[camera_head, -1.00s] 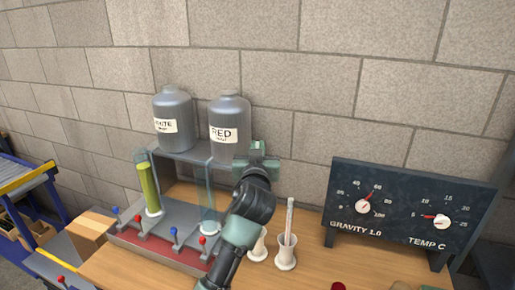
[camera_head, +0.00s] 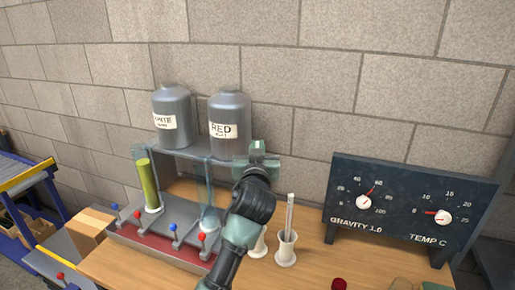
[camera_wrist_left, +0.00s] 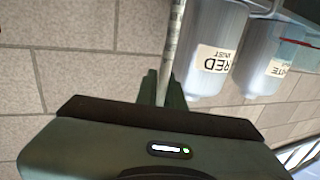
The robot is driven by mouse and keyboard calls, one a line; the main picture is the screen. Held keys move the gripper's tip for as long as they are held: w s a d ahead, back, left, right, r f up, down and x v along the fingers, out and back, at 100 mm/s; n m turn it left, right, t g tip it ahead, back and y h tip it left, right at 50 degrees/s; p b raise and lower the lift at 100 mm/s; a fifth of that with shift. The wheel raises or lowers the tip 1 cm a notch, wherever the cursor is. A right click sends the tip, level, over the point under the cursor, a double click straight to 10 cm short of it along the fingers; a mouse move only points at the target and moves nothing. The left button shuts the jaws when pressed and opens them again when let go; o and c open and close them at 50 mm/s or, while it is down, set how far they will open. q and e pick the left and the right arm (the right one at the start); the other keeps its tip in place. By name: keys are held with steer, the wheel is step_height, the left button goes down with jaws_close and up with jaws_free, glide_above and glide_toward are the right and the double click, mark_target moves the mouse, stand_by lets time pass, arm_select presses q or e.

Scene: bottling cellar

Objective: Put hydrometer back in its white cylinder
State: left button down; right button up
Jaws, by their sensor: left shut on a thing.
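My left gripper (camera_head: 257,160) is raised in front of the RED bottle, above the bench. In the left wrist view its fingers (camera_wrist_left: 163,88) are shut on a thin pale rod with scale marks, the hydrometer (camera_wrist_left: 174,45). In the head view the gripper hides the hydrometer. One white cylinder (camera_head: 259,246) stands on the bench, partly hidden behind my left forearm. A second white cylinder (camera_head: 286,250) stands just right of it with a thin pale stick (camera_head: 290,212) upright in it. My right gripper is not in view.
Behind stand WHITE (camera_head: 171,118) and RED (camera_head: 229,120) bottles on a grey rack with glass tubes and levers. A dark gauge panel (camera_head: 408,205) stands at the right. A dark red object (camera_head: 339,284) lies at the front edge. Bare wood lies between cylinders and panel.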

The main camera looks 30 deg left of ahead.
arm_select(q)
steer(key=shift+f, duration=0.1)
steer(key=shift+f+b, duration=0.85)
steer(key=shift+f, duration=0.15)
stand_by(0.6)
steer(key=shift+f+b, duration=1.15)
steer(key=shift+f, duration=0.5)
steer(key=shift+f+b, duration=1.95)
steer(key=shift+f, duration=0.4)
steer(key=c, duration=1.5)
jaws_free()
steer(key=shift+o, duration=0.2)
